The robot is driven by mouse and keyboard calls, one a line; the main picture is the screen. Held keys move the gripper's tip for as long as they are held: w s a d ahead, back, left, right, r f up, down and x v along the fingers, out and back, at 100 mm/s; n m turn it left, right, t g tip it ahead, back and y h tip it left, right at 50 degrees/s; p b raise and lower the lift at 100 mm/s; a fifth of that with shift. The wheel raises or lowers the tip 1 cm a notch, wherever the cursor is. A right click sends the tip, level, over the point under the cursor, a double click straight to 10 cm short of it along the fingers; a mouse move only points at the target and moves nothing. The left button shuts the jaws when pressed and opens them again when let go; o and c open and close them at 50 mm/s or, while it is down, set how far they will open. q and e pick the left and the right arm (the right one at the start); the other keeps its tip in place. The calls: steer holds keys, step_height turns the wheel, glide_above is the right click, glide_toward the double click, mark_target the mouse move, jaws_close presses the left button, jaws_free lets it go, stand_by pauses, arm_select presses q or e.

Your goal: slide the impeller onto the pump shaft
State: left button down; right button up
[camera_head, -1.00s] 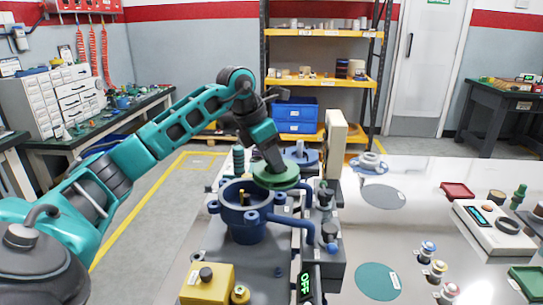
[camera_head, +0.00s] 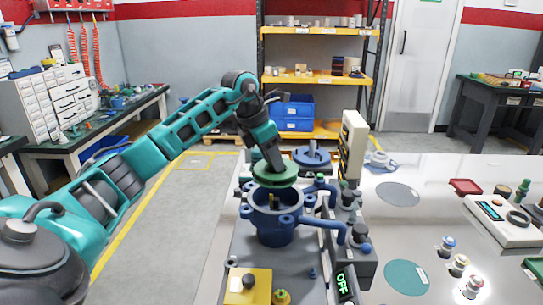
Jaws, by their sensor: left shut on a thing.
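The green disc-shaped impeller (camera_head: 275,175) is held by my left gripper (camera_head: 272,160), which reaches down from the upper left and is shut on it. The blue pump housing (camera_head: 275,228) stands open on the grey bench fixture below. My right gripper is not in view.
A blue cover (camera_head: 312,156) lies behind the housing. Blue pipes and a grey unit with an OFF display (camera_head: 345,283) stand right of it. A yellow box with a black knob (camera_head: 248,285) is in front.

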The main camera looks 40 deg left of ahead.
arm_select(q)
steer(key=shift+f+b, duration=0.75)
steer(key=shift+b, duration=0.05)
steer(key=shift+f+b, duration=0.35)
steer(key=shift+f, duration=0.05)
steer(key=shift+f+b, duration=0.75)
steer(key=shift+f, duration=0.2)
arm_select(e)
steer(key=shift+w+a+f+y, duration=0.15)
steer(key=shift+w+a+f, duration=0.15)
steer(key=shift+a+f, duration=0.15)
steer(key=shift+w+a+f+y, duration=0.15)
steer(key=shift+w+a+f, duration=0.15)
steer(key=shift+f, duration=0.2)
arm_select(q)
steer(key=shift+f+b, duration=0.8)
steer(key=shift+f, duration=0.25)
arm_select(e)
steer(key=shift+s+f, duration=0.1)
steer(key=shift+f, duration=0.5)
arm_select(q)
steer(key=shift+f, duration=0.1)
